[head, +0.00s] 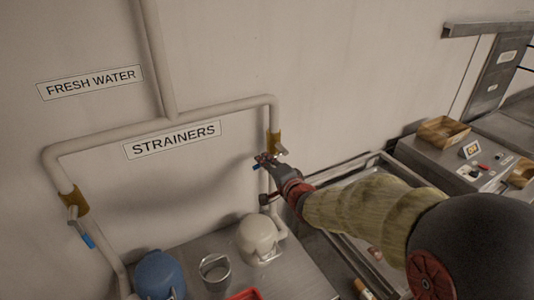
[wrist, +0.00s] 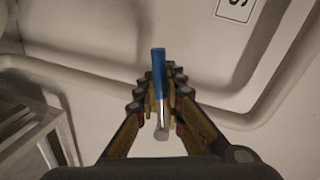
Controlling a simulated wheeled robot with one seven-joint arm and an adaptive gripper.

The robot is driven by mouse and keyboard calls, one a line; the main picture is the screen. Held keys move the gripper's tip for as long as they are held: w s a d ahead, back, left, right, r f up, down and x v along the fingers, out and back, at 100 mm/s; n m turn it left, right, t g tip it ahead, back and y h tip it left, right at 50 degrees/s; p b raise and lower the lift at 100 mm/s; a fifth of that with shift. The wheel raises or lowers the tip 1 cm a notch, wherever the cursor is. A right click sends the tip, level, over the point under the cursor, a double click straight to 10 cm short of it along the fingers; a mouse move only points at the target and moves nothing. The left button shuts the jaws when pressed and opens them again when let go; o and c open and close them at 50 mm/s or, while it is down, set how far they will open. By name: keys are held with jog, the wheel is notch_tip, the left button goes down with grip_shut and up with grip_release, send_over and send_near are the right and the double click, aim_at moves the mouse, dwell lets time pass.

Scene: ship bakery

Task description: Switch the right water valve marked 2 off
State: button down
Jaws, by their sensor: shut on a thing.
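The right water valve (head: 274,141) has a brass-coloured body on the right down-pipe, below the pipe's corner. My gripper (head: 265,161) is at this valve, just below its body, and is shut on its lever. The lever's blue grip (head: 256,167) shows a little past the fingertips. In the wrist view the blue grip (wrist: 158,68) stands between the fingers of my gripper (wrist: 160,92), with the lever's silver end below it. No number 2 can be read, and the fingers hide part of the lever.
The left valve (head: 74,202) has a blue-gripped lever pointing down. Below stand a blue strainer (head: 158,275), a white strainer (head: 259,234) and a metal cup (head: 215,270) on a steel counter. Signs read STRAINERS (head: 172,140) and FRESH WATER (head: 90,83). A metal-framed table (head: 340,177) stands right.

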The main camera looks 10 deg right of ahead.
jog(key=shift+a+r+m+y+p, duration=0.1)
jog(key=shift+r+m+y+p, duration=0.3)
jog(key=shift+r+m+p, duration=1.1)
jog(key=shift+f+n+p, duration=0.3)
jog(key=shift+f+p, duration=0.25)
jog(key=shift+f, duration=0.1)
jog(key=c, duration=1.9)
grip_release()
jog(key=shift+s, duration=0.1)
jog(key=v, duration=1.2)
jog(key=shift+r, duration=0.15)
